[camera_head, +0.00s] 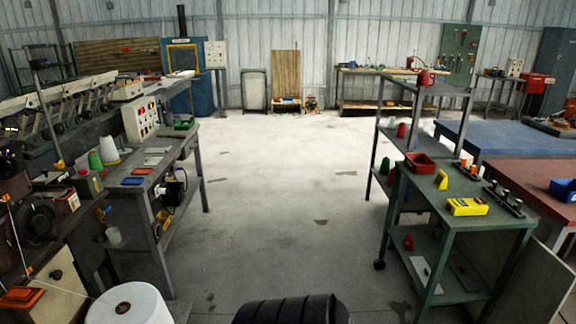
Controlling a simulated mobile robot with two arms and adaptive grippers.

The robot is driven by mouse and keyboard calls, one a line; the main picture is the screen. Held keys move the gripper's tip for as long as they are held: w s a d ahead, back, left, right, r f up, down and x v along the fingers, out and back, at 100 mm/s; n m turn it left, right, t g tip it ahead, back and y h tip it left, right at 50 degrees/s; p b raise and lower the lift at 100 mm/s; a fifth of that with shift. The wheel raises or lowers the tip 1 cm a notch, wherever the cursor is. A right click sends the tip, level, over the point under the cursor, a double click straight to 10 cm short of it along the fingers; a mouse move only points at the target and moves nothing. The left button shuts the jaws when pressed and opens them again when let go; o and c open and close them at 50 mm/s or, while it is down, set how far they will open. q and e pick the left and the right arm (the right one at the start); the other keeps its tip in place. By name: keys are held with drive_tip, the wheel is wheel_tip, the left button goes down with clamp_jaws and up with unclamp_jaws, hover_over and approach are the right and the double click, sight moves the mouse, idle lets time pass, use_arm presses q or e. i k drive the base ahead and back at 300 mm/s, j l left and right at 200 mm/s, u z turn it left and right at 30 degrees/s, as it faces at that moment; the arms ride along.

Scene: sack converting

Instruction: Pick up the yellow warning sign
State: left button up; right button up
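A small yellow upright wedge-shaped piece (441,180) stands on the top of the green cart (452,221) at the right. It looks like a small folded warning sign, but its markings are too small to read. A flatter yellow box-like thing (467,206) with dark marks lies nearer on the same top, apart from the wedge. I cannot tell for certain which of the two is the warning sign. Neither of my grippers is in view, and nothing is seen touching either yellow thing.
Beside them on the cart are a red bin (421,163) and a dark rack (503,199). A cluttered workbench (150,170) lines the left, with a white roll (128,304) low in front. A board leans right of the cart.

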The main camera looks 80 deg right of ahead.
sight(440, 182)
drive_tip(key=z, duration=3.75)
drive_tip(key=i+j+u, duration=0.65)
drive_tip(key=i, duration=0.6)
drive_tip(key=i+u, duration=0.3)
drive_tip(key=i, duration=0.65)
drive_tip(key=i+z, duration=0.4)
drive_tip(key=i+j+z, duration=0.15)
drive_tip(key=z, duration=0.2)
drive_tip(key=i+j+z, duration=0.25)
drive_tip(key=z, duration=0.15)
drive_tip(key=i+j+z, duration=0.2)
drive_tip(key=j+z, duration=0.2)
